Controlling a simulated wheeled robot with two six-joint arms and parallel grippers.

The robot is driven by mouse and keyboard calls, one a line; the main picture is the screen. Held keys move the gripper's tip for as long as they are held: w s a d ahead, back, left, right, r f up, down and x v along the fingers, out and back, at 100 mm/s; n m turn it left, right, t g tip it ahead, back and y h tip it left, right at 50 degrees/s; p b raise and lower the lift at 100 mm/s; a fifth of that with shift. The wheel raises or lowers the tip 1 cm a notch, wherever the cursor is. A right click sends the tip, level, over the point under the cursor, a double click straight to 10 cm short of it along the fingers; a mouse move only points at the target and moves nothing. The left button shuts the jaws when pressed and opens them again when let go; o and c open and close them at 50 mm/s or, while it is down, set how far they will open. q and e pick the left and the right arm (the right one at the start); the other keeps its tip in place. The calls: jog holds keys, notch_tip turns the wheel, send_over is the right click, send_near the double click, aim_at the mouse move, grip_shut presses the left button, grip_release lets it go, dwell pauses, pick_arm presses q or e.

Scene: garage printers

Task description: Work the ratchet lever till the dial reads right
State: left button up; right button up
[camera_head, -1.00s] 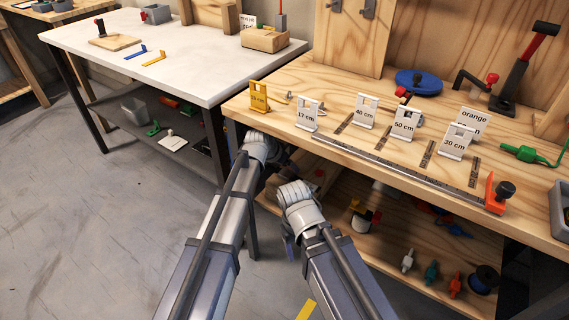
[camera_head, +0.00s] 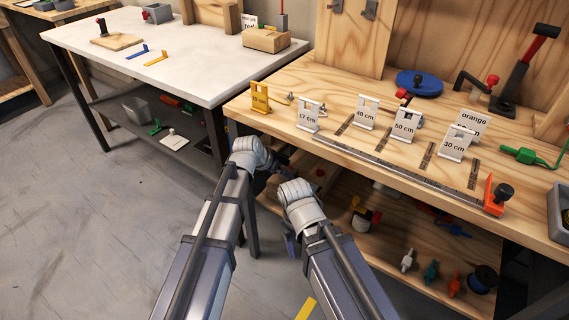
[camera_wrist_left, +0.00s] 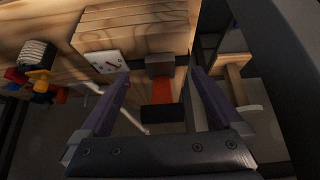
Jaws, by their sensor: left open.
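In the left wrist view, a red-orange bar (camera_wrist_left: 163,92) with a dark block at its far end looks like the lever. It lies between the spread fingers of my left gripper (camera_wrist_left: 160,78), with no clear contact. A white plate with red marks (camera_wrist_left: 103,62), possibly the dial, is on wood just left of it; its reading is too small to tell. In the head view, my left wrist (camera_head: 252,155) is by the near left corner of the wooden bench, its fingers mostly hidden. My right gripper (camera_head: 291,246) is low before the bench, its fingers unclear.
The wooden bench (camera_head: 330,105) carries several labelled stands, a long rail with an orange end (camera_head: 496,194) and a red-handled press (camera_head: 525,70). A white table (camera_head: 190,70) stands left, with a wooden block (camera_head: 265,40) on it. The bench's lower shelf holds several small parts.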

pick_arm(q)
jog(key=s+a, duration=0.4)
jog(key=s, duration=0.2)
jog(key=shift+a, duration=0.15)
jog(key=shift+s+a, duration=0.1)
jog(key=s+a+f+n+g+y, duration=0.2)
jog(key=s+a+n+g, duration=0.15)
jog(key=s+a, duration=0.3)
jog(key=s+a+f+n+g+y, duration=0.2)
jog(key=s+a+n, duration=0.25)
jog(key=s, duration=0.35)
jog(key=s+d+m+y, duration=0.1)
jog(key=s+d+m, duration=0.35)
jog(key=d, duration=0.45)
notch_tip(320, 180, up, 35)
jog(key=p, duration=3.4)
jog(key=shift+s+d+p, duration=0.4)
jog(key=shift+s, duration=0.05)
